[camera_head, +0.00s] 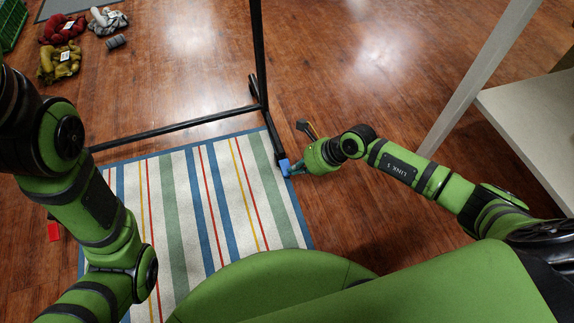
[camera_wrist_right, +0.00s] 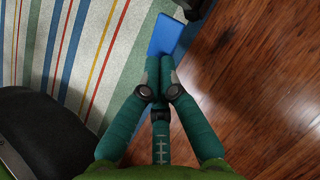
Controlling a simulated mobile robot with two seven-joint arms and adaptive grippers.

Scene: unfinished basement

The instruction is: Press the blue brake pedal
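The blue brake pedal (camera_head: 285,167) sits at the near end of the black rack's foot, by the right edge of the striped rug. In the right wrist view the blue pedal (camera_wrist_right: 170,36) is a flat slab just beyond the fingertips. My right gripper (camera_head: 295,170) reaches it from the right. In the wrist view the fingers of the right gripper (camera_wrist_right: 160,62) are closed together with nothing between them. Their tips are at the pedal's near edge and seem to touch or overlap it. My left arm is at the left; its gripper is not visible.
The black rack (camera_head: 190,124) has an upright post and a low bar along the striped rug (camera_head: 180,200). A red piece (camera_head: 53,232) lies left of the rug. Yarn skeins (camera_head: 62,30) lie at the back left. A pale shelf (camera_head: 530,115) stands at right. Wood floor between is clear.

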